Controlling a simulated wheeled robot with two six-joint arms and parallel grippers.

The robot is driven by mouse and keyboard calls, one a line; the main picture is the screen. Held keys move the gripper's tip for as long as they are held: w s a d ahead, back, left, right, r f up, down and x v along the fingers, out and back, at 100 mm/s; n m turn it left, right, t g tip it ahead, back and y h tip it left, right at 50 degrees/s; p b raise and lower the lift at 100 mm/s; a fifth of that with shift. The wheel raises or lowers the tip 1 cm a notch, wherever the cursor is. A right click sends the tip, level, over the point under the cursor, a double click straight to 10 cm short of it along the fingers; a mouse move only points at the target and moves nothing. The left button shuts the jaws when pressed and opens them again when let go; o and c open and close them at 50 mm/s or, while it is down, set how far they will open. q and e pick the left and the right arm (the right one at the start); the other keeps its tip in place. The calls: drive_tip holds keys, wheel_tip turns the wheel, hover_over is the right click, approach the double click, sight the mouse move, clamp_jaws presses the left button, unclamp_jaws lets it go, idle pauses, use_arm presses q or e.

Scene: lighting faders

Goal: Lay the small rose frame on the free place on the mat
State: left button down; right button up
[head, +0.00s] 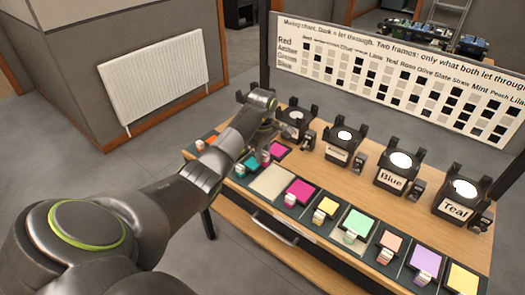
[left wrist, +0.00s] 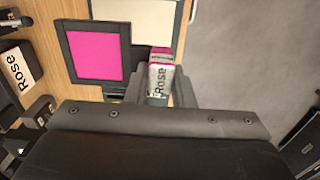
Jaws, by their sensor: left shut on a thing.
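The small rose frame, a dark square around a magenta sheet, shows in the left wrist view (left wrist: 96,56) and in the head view (head: 279,150). My left gripper (head: 264,157) is shut on its white tab, which reads "Rose" (left wrist: 160,78). The frame reaches out from the fingers towards the lamps. I cannot tell how far it is above the table. The free place, a bare cream panel (head: 270,182), lies in the mat row just to the right of my gripper. Its pale edge also shows at the top of the left wrist view (left wrist: 150,12). My right gripper is not in view.
A second magenta frame (head: 300,191) sits right of the free place, then a yellow one (head: 327,207), a green one (head: 358,224) and several others. A teal frame (head: 250,163) is beside my gripper. Black lamps, including Blue (head: 392,180) and Teal (head: 455,208), stand behind.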

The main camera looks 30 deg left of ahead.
use_arm(q)
wheel_tip(320, 180, down, 4)
drive_tip(key=b, duration=0.3)
wheel_tip(320, 180, down, 6)
drive_tip(key=b, duration=0.5)
drive_tip(key=shift+f+b, duration=0.25)
drive_tip(key=shift+b, duration=0.15)
drive_tip(key=shift+f+b, duration=1.35)
drive_tip(key=shift+f, duration=0.1)
drive_tip(key=c, duration=1.2)
unclamp_jaws()
drive_tip(key=shift+r, duration=0.15)
drive_tip(key=shift+o, duration=0.2)
